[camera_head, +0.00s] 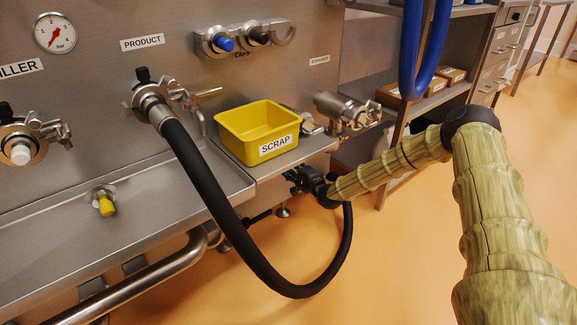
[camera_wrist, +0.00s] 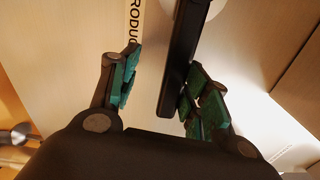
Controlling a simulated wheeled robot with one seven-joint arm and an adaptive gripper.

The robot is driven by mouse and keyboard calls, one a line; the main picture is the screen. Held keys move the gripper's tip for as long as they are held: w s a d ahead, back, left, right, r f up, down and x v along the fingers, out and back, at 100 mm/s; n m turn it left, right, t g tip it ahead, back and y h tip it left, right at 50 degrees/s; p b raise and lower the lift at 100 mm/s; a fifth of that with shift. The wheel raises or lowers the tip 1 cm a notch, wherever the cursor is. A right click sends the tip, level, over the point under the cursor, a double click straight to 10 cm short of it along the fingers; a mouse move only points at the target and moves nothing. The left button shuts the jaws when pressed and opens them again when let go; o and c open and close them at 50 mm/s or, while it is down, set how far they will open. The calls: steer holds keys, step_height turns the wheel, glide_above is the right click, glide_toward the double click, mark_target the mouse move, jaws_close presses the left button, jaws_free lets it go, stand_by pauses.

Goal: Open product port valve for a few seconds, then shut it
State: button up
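In the head view a PRODUCT label (camera_head: 142,42) sits on the steel panel above a port (camera_head: 150,98) with a clamp fitting and a black hose (camera_head: 205,185). My gripper (camera_head: 301,180) is low, below the front of the yellow bin, partly hidden by its own wrist. In the wrist view my gripper (camera_wrist: 161,75) is open, with green pads on both fingers. A long black lever (camera_wrist: 181,60) lies between the fingers, closer to the right pads; I cannot tell whether it touches them.
A yellow SCRAP bin (camera_head: 255,128) stands on the steel ledge just above my gripper. The black hose loops down left of and below my arm. A steel fitting (camera_head: 346,112) juts out on the right. A shelf rack stands behind; the orange floor is clear in front.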

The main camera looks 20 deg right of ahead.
steer(key=shift+s+d+f, duration=0.1)
steer(key=shift+f, duration=0.05)
steer(key=v, duration=1.2)
